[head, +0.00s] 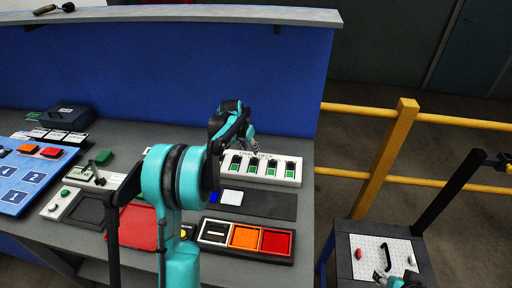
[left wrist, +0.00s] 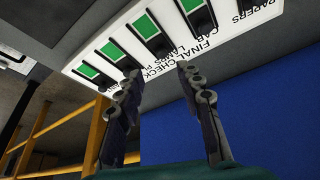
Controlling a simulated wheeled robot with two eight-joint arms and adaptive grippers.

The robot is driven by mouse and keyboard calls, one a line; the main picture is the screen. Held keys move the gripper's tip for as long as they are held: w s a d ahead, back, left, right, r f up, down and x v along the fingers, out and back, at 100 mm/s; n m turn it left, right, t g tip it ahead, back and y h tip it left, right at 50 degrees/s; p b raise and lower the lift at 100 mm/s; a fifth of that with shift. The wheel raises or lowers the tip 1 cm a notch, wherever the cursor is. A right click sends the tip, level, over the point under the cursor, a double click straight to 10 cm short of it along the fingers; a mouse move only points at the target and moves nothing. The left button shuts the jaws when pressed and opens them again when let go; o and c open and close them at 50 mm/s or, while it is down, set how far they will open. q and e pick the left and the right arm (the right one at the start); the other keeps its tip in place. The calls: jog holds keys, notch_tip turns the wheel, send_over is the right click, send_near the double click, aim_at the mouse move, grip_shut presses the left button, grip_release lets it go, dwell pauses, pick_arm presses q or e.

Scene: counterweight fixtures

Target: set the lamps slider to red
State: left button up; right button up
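A white panel (head: 262,168) with several sliders stands at the back of the grey counter. Each slider shows a green window and a black knob. In the left wrist view the panel (left wrist: 165,45) appears tilted, with lettering that includes PAPERS, CAB, FINAL CHECK and LAMPS. I cannot tell for certain which slider the lamps label belongs to. My left gripper (head: 250,141) is at the panel's back edge, above it. In the wrist view its fingers (left wrist: 157,72) are apart with nothing between them. My right gripper shows only in part at the bottom right (head: 392,282); its fingers are unclear.
A dark tray (head: 287,252) with white, orange and red squares lies in front of the panel. A blue board (head: 22,182), a red plate (head: 138,228) and a dark box (head: 66,117) are left. The blue wall (head: 150,65) rises behind; a yellow rail (head: 385,150) stands right.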

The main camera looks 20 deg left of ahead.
aim_at(254, 158)
pick_arm(q)
jog(key=b+x, duration=0.1)
jog(key=x, duration=0.7)
jog(key=shift+w+a+b, duration=0.1)
jog(key=shift+a+b, duration=0.05)
jog(key=shift+b, duration=0.25)
grip_shut()
